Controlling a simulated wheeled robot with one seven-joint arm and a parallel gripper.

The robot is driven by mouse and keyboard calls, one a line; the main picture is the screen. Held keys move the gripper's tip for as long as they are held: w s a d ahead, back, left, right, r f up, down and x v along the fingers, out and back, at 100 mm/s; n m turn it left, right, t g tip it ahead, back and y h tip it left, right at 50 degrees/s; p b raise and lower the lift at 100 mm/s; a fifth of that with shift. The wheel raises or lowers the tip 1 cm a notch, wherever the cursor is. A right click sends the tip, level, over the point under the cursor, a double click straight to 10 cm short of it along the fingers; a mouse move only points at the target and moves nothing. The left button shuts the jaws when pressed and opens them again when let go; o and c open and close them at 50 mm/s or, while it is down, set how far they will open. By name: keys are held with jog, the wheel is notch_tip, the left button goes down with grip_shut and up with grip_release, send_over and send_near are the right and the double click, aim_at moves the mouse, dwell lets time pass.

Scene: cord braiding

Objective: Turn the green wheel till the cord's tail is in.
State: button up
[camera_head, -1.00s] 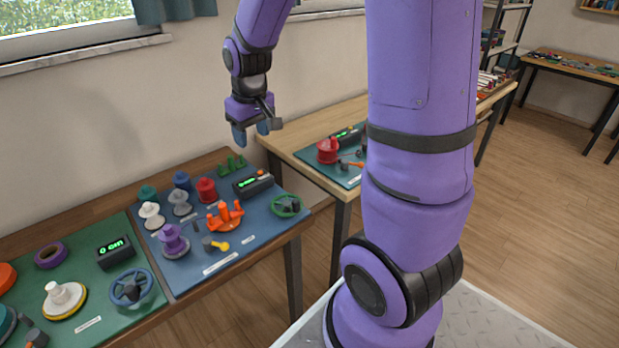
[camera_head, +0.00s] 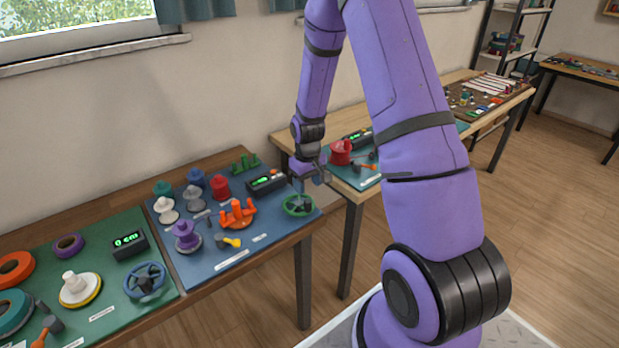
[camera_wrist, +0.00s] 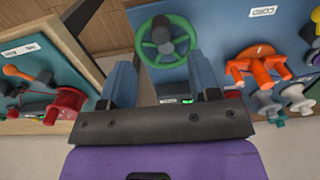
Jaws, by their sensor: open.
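The green wheel (camera_head: 298,205) is at the right end of the blue mat (camera_head: 205,268), upper middle in the wrist view (camera_wrist: 150,55). It has spokes and a dark grey hub or knob. My gripper (camera_head: 310,182) is close above the wheel in the head view. In the wrist view its two blue fingers are apart and empty (camera_wrist: 163,78), with the wheel beyond and between them. I see no contact with the wheel. The orange pronged piece (camera_head: 237,214) stands left of the wheel. I cannot make out a cord or its tail.
A black box (camera_head: 266,183) with a green readout stands behind the wheel. Several coloured spools, including a red one (camera_head: 220,188), stand to the left. A green mat with a blue wheel (camera_head: 145,280) lies further left. Another table (camera_head: 352,196) is close on the right.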

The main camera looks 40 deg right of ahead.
aim_at(308, 201)
notch_tip(308, 201, down, 9)
jog(key=shift+r, duration=0.2)
dwell(0.3)
grip_shut()
dwell(0.8)
